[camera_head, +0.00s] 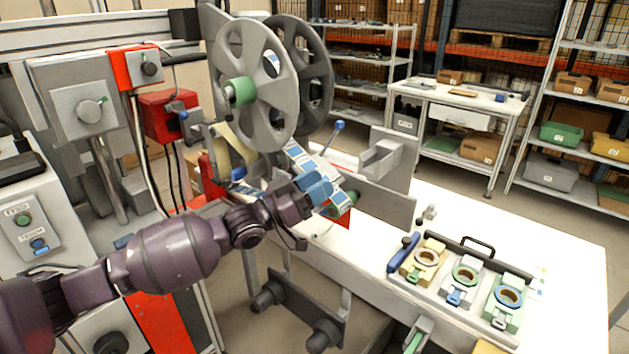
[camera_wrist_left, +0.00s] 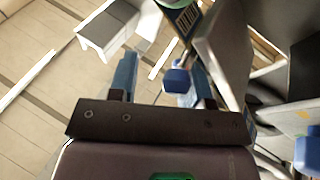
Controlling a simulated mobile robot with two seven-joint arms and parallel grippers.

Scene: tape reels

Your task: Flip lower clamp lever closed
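My left gripper (camera_head: 322,190) reaches in among the parts below the large grey reel (camera_head: 252,82). In the left wrist view, its two blue fingers (camera_wrist_left: 162,72) stand apart. A lever with a blue knob (camera_wrist_left: 177,80) shows between them, nearer the right finger; I cannot tell whether they touch. In the head view this lever is hidden or merges with the blue fingertips. Another blue-knobbed lever (camera_head: 339,126) stands up behind and above the gripper. A green-ended part (camera_head: 342,204) shows just past the fingers. My right gripper is not in view.
A grey upright plate (camera_head: 392,160) stands right of the gripper. The white table (camera_head: 540,235) holds a tray with several ring-shaped parts (camera_head: 467,275) and a blue-handled tool (camera_head: 402,252). Red boxes and cables are at the left.

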